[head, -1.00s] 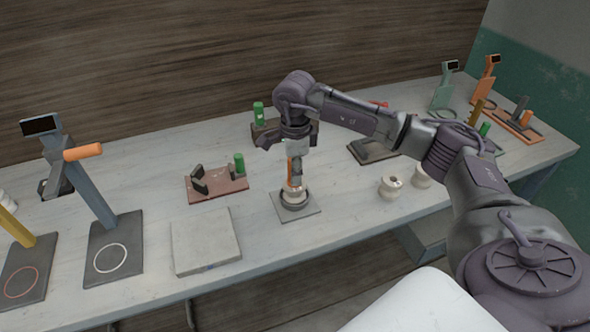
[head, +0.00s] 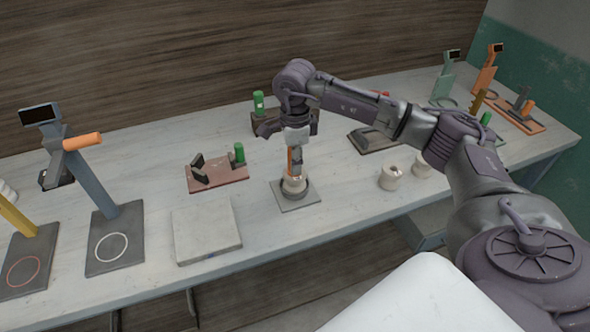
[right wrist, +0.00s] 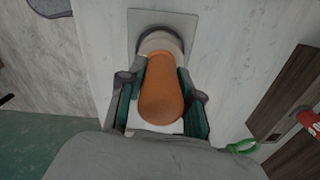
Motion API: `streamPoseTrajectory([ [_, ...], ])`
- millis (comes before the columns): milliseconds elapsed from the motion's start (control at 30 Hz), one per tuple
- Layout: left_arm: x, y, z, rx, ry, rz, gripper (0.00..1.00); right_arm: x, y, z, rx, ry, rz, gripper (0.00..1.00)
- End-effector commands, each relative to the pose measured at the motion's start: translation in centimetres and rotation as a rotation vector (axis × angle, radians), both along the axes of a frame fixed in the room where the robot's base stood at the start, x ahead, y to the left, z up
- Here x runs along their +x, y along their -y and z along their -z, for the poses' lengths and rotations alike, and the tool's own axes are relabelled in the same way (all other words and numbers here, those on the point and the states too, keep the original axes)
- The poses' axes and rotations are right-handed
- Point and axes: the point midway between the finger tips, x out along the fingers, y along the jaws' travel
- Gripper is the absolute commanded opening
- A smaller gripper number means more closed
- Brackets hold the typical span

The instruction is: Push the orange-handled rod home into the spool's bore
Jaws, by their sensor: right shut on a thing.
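My right gripper (head: 293,170) points down over the spool and is shut on the orange-handled rod (head: 290,158). The orange handle also fills the middle of the right wrist view (right wrist: 163,88), between the two fingers. The cream spool (head: 294,186) stands upright in a dark round holder on a grey square plate (head: 313,198). In the right wrist view the spool (right wrist: 160,42) shows just beyond the handle. The rod's lower end and the bore are hidden by the fingers and handle, so its depth cannot be told. My left gripper is not in view.
Two loose cream spools (head: 390,178) stand to the right. A flat grey slab (head: 206,231) lies to the left. A reddish fixture with a green cylinder (head: 239,152) and a dark block (head: 268,124) stand behind. Stands with tilted posts (head: 92,190) are at far left.

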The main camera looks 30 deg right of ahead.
Motion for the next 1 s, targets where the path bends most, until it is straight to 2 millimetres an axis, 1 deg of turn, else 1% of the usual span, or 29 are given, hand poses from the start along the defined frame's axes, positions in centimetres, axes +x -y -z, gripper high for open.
streamPoseTrajectory([
  [33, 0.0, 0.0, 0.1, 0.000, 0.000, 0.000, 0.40, -0.4, -0.3, 0.8, 0.001, -0.019, -0.006, 0.00],
  [233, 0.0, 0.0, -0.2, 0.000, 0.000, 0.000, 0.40, -0.4, -0.2, 0.4, 0.001, -0.018, -0.006, 0.00],
  [1000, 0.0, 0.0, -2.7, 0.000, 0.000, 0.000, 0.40, -0.1, 0.0, -4.0, -0.001, -0.005, -0.002, 0.00],
])
